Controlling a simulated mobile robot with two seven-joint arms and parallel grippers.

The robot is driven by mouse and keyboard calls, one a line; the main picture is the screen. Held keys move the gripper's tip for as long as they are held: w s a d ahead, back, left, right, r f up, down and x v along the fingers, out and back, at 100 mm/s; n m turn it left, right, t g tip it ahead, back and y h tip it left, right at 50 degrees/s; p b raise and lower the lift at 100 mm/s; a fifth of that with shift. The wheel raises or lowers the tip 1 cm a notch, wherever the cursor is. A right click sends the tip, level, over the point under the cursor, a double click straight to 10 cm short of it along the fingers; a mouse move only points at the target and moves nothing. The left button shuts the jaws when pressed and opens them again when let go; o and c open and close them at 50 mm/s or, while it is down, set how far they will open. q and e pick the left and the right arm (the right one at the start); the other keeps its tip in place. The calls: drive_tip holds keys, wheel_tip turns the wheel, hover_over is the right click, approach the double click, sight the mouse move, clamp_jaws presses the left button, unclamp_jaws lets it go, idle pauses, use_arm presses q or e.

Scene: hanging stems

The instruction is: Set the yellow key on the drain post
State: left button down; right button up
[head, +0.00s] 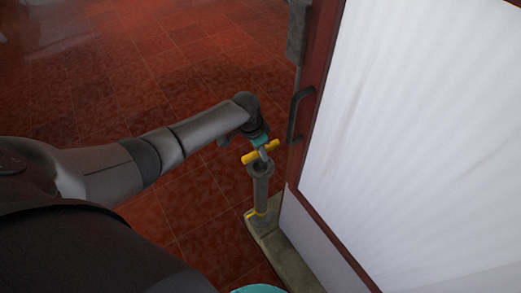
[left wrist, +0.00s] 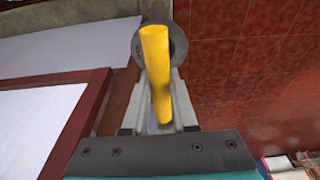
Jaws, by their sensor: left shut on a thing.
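The yellow key (head: 249,157) shows as a bar lying crosswise at the top of the drain post (head: 261,188). My left gripper (head: 263,153) is shut on the yellow key at the middle of the bar, right above the post. In the left wrist view the yellow key (left wrist: 155,65) runs lengthwise between the fingers of my left gripper (left wrist: 162,105). The round grey top of the drain post (left wrist: 180,46) shows behind it. The key's lower part is hidden, so I cannot tell how far it sits in the post. My right gripper is not in view.
The post stands on a narrow stone slab (head: 284,261) with a yellow band at its foot. A white panel (head: 415,130) in a dark red frame with a black handle (head: 295,113) stands close on the right. The red tiled floor (head: 120,75) at left is open.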

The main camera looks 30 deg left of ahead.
use_arm(q)
drive_tip(key=c, duration=0.9)
unclamp_jaws()
drive_tip(key=o, duration=0.7)
drive_tip(key=shift+c, duration=0.2)
